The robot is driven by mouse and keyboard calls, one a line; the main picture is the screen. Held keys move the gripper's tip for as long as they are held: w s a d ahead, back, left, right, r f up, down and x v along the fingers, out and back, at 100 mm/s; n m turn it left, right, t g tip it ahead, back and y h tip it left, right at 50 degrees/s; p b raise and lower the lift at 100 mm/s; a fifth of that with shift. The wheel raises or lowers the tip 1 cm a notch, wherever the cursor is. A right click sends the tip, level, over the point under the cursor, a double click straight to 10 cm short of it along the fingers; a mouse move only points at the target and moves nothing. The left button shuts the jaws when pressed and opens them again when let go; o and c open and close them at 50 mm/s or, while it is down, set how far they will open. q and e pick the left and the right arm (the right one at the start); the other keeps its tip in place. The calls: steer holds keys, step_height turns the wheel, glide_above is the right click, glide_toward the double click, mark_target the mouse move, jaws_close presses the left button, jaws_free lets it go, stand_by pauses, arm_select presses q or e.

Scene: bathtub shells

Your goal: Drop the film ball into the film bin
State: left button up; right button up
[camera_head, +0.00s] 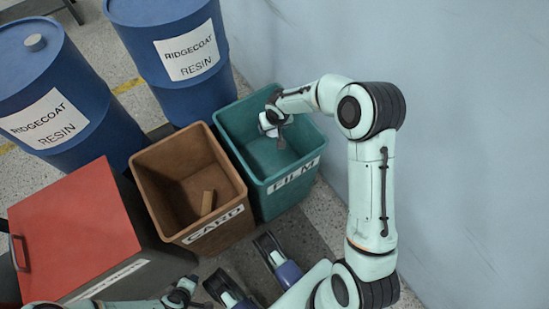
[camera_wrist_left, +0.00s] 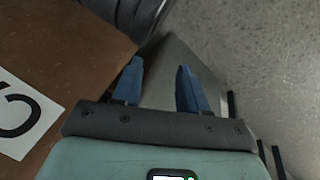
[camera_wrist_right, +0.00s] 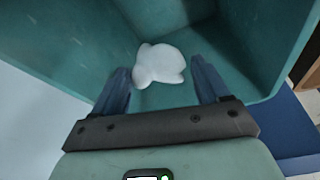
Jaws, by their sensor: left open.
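The film bin (camera_head: 296,182) is a teal open box labelled FILM, upright beside the brown card bin. My right gripper (camera_head: 276,136) reaches down into its opening from above. In the right wrist view, the fingers of my right gripper (camera_wrist_right: 163,86) are wide apart. The film ball (camera_wrist_right: 160,64), a white crumpled lump, shows beyond and between the fingertips, against the teal inside of the bin. It appears apart from both fingers; whether it rests on the bottom is unclear. My left gripper (camera_wrist_left: 160,85) is open and empty, low beside the card bin, over the floor.
The brown card bin (camera_head: 168,216), labelled CARD, holds a small brown block (camera_head: 207,202). A box with a red lid (camera_head: 72,229) stands at left. Two blue resin drums (camera_head: 60,100) (camera_head: 180,65) stand behind. A pale blue wall (camera_head: 450,120) closes off the right side.

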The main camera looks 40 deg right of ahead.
steer(key=shift+o, duration=1)
steer(key=shift+r, duration=0.25)
steer(key=p+v, duration=0.1)
steer(key=v, duration=0.1)
steer(key=shift+s+r, duration=0.1)
steer(key=shift+r, duration=0.3)
arm_select(q)
steer(key=s+d+r+g+p, duration=0.1)
steer(key=s+d+r+p, duration=0.1)
steer(key=s+r, duration=0.2)
steer(key=shift+s+d+h+p, duration=0.15)
steer(key=shift+d+h+p, duration=0.15)
steer(key=shift+d+h, duration=0.1)
arm_select(e)
steer(key=v, duration=1)
steer(key=shift+s+a, duration=0.1)
steer(key=shift+a, duration=0.05)
